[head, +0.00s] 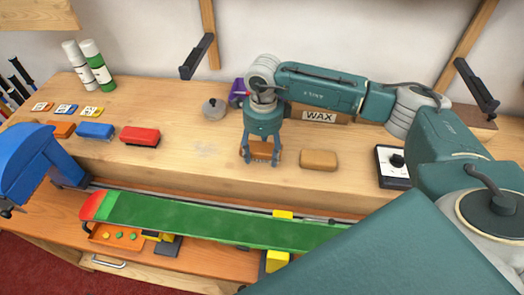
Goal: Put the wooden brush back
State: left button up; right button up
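A brown wooden brush (262,149) is at the middle of the bench. My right gripper (261,157) points down with one finger at each side of the brush, and the fingers appear closed on its sides. I cannot tell whether the brush rests on the bench or hangs just above it. A row of an orange-brown block (61,130), a blue brush (95,131) and a red brush (140,136) lies at the left, behind it small coloured labels (66,109). My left gripper is not in view.
A tan block (319,160) lies right of my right gripper. A grey-lidded round item (214,109), a WAX box (320,115) and a black-and-white dial box (392,166) are around it. A green ski (210,220) lies along the front. A blue device (35,165) stands at the left.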

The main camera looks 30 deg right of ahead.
aim_at(262, 150)
jog(key=o, duration=0.4)
jog(key=shift+r, duration=0.1)
jog(key=shift+r+b, duration=1.95)
jog(key=shift+r, duration=4.1)
